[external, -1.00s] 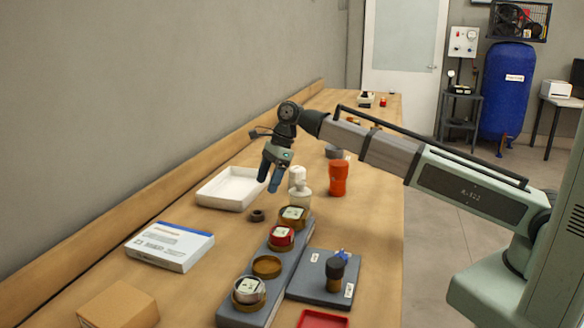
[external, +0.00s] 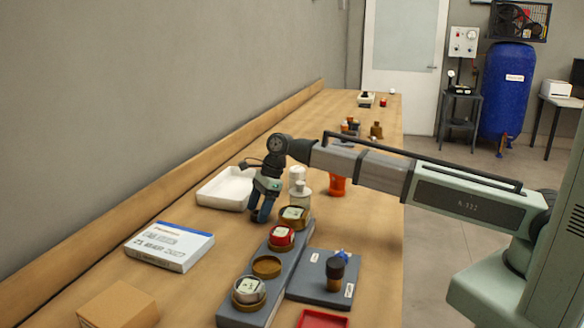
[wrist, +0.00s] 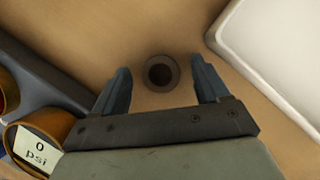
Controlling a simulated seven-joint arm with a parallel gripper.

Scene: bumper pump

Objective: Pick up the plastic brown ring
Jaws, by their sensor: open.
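The brown ring (wrist: 160,73) lies flat on the wooden table in the wrist view. It is small, round and dark, with a dark centre. My gripper (wrist: 162,78) is open above it, and the ring appears between and slightly ahead of the two blue fingers, with bare table on both sides. I cannot tell the exact height of the fingertips over the table. In the external view my gripper (external: 260,218) is low over the table between the white tray and the grey gauge block, and it hides the ring there.
The white tray (wrist: 275,12) is close on the right in the wrist view. The grey block (external: 243,318) holding gauges in brown cups stands near, one gauge (wrist: 38,145) at lower left. White bottles (external: 300,188) and an orange-red cup (external: 338,186) stand behind my gripper.

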